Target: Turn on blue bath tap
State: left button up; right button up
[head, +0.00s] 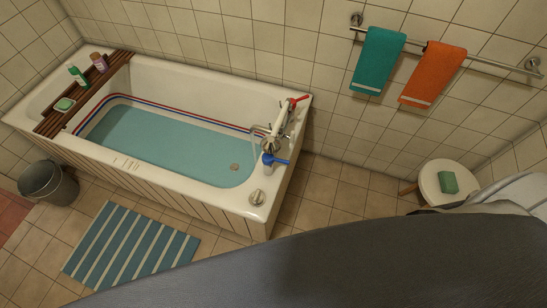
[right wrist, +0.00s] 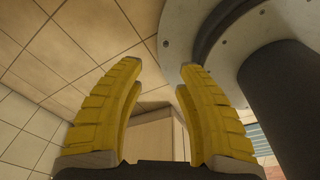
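The blue bath tap (head: 275,160) sits on the right-hand rim of the bathtub (head: 262,215), nearest the front corner. The red tap (head: 297,101) is behind it on the same rim, with the chrome spout and shower handset (head: 279,122) between them. The tub holds blue-green water (head: 170,145). Neither gripper shows in the head view. In the right wrist view my right gripper (right wrist: 157,70) has its two yellow fingers spread apart with nothing between them. It is away from the tap, which that view does not show.
A grey bucket (head: 48,184) and a striped bath mat (head: 130,245) lie in front of the tub. A white stool (head: 430,186) with a green block (head: 448,182) stands right. Teal (head: 378,62) and orange (head: 433,75) towels hang on a rail. Tiled floor beside the tub's right end is clear.

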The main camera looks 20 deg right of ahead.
aim_at(274, 158)
jog(key=shift+d, duration=0.15)
dwell(0.3)
